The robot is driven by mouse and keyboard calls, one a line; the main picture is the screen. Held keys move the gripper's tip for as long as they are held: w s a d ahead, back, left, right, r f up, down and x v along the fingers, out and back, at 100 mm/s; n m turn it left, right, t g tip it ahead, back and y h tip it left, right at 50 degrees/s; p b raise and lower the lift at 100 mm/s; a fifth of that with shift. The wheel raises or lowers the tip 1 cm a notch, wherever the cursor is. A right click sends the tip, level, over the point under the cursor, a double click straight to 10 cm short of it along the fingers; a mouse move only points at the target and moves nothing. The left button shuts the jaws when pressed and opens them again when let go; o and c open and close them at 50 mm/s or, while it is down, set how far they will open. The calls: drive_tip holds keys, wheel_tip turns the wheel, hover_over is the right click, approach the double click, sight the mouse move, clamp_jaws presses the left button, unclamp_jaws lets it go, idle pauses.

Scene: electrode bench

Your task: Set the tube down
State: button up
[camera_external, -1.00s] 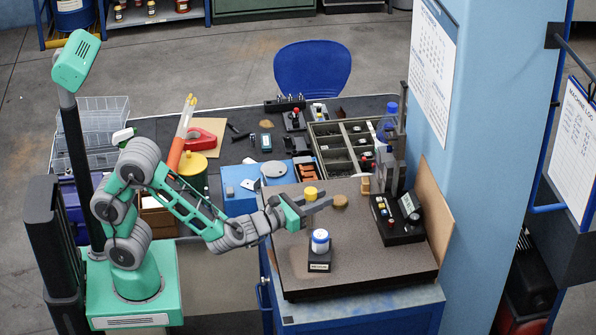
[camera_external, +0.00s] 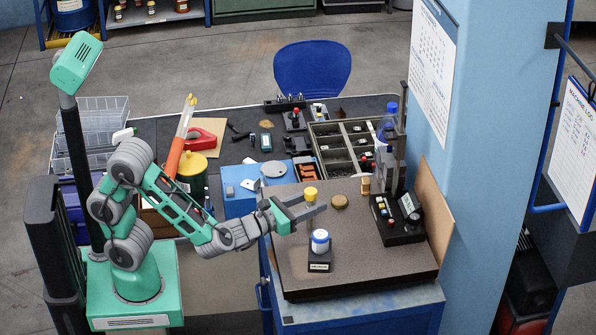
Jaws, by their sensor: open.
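A small yellow-capped tube (camera_external: 310,192) stands upright on the dark speckled slab (camera_external: 370,262). My gripper (camera_external: 316,204) is open, with its grey fingers low around or just in front of the tube. The fingers hide the tube's lower part, so I cannot tell whether they touch it. A white container with a blue top (camera_external: 320,240) stands upright on a small black labelled base (camera_external: 319,264), nearer the camera and apart from my gripper.
A round brown disc (camera_external: 340,201) lies right of the fingers. A small brown vial (camera_external: 365,187) and a black meter box (camera_external: 397,222) stand farther right. A grey compartment tray (camera_external: 337,168) is behind. The slab's front right is clear.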

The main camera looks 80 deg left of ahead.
drive_tip(key=b+v, duration=0.1)
drive_tip(key=v, duration=0.7)
drive_tip(key=shift+d, duration=0.15)
drive_tip(key=shift+s, duration=0.55)
drive_tip(key=s+a+r+n+g+y+p, duration=0.25)
drive_tip(key=a+n+g, duration=0.35)
drive_tip(key=a+n, duration=0.85)
drive_tip(key=s+d+f+n+g+h+b, duration=0.1)
drive_tip(key=s+d+f+n+g+h, duration=0.2)
drive_tip(key=s+d+f+n+h, duration=0.1)
drive_tip(key=s+d+f+n+g+h+b, duration=0.1)
drive_tip(key=s+d+f+n+g+h, duration=0.2)
drive_tip(key=n, duration=1)
drive_tip(key=s+d+f+h, duration=0.2)
drive_tip(key=s+d+f, duration=0.1)
drive_tip(key=d+f, duration=0.2)
drive_tip(key=shift+d+f+b, duration=0.35)
drive_tip(key=shift+d+f, duration=0.05)
drive_tip(key=shift+d, duration=0.5)
